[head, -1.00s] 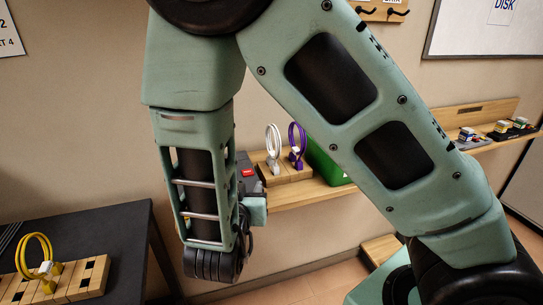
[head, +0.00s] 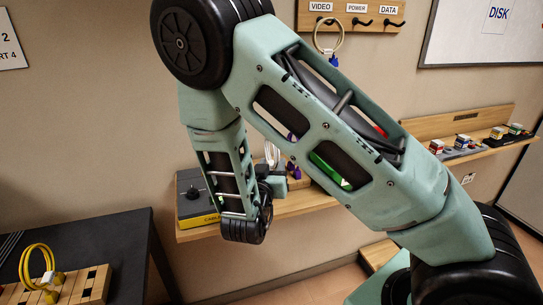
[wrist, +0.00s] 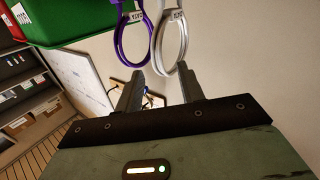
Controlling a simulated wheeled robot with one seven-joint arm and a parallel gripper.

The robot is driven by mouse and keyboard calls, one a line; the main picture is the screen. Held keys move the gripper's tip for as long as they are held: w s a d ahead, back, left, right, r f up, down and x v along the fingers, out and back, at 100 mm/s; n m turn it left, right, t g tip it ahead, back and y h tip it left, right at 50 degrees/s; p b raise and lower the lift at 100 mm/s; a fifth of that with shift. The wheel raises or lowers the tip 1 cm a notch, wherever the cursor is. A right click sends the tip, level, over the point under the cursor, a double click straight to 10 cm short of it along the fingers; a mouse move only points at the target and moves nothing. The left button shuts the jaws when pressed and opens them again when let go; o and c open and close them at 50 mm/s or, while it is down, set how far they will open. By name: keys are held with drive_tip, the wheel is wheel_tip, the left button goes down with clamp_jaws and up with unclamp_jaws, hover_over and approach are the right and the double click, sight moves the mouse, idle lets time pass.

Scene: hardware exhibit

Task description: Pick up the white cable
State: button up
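The white cable (head: 270,153) is a loop with a tag on the wooden wall shelf, partly hidden behind my arm in the head view. In the wrist view the white cable (wrist: 183,46) hangs into the picture from the top, its loop end at the gap between my fingertips, nearer the right one. My gripper (wrist: 160,70) is open, with bare space between its fingers. In the head view my gripper (head: 274,184) is at the shelf's front, beside the white cable. I cannot tell whether the fingers touch the cable.
A purple cable (wrist: 117,42) is close left of the white one. A green bin (head: 326,171) stands right of them. A dark box with a knob (head: 193,193) is on the shelf's left. A yellow cable (head: 27,264) sits on a wooden block on the dark table (head: 105,232).

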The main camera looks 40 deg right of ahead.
sight(276, 157)
drive_tip(key=p+x, duration=0.2)
drive_tip(key=x, duration=0.2)
drive_tip(key=shift+d+r, duration=0.2)
drive_tip(key=shift+d, duration=0.05)
drive_tip(key=shift+w+d+f, duration=0.15)
drive_tip(key=shift+w+d, duration=0.2)
drive_tip(key=shift+w, duration=0.05)
clamp_jaws()
